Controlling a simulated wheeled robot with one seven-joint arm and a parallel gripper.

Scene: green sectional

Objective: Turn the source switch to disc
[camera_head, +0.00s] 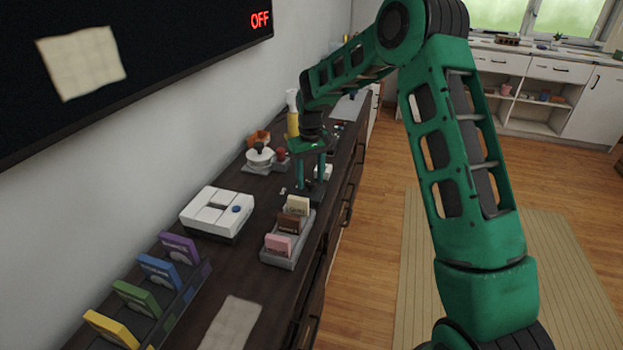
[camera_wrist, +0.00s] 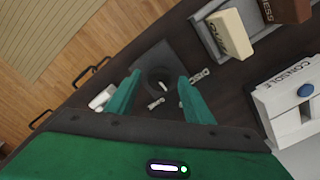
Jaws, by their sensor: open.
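The source switch is a dark round knob (camera_wrist: 157,76) with a short white mark, on a dark square base (camera_wrist: 150,58) on the cabinet top. Small pale labels (camera_wrist: 198,76) lie around it, too small to read. My gripper (camera_wrist: 159,84) is open, with one green finger on each side of the knob in the wrist view. I cannot tell whether the fingers touch it. In the head view my gripper (camera_head: 309,178) points down over the switch base (camera_head: 310,196), and the knob is mostly hidden between the fingers.
A white console (camera_head: 217,212) with a blue button stands nearby. A grey rack (camera_head: 290,247) of cartridges is close in front of the switch, and another rack (camera_head: 185,290) is nearer. A joystick (camera_head: 260,158) stands behind. The wall screen (camera_head: 150,50) reads OFF.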

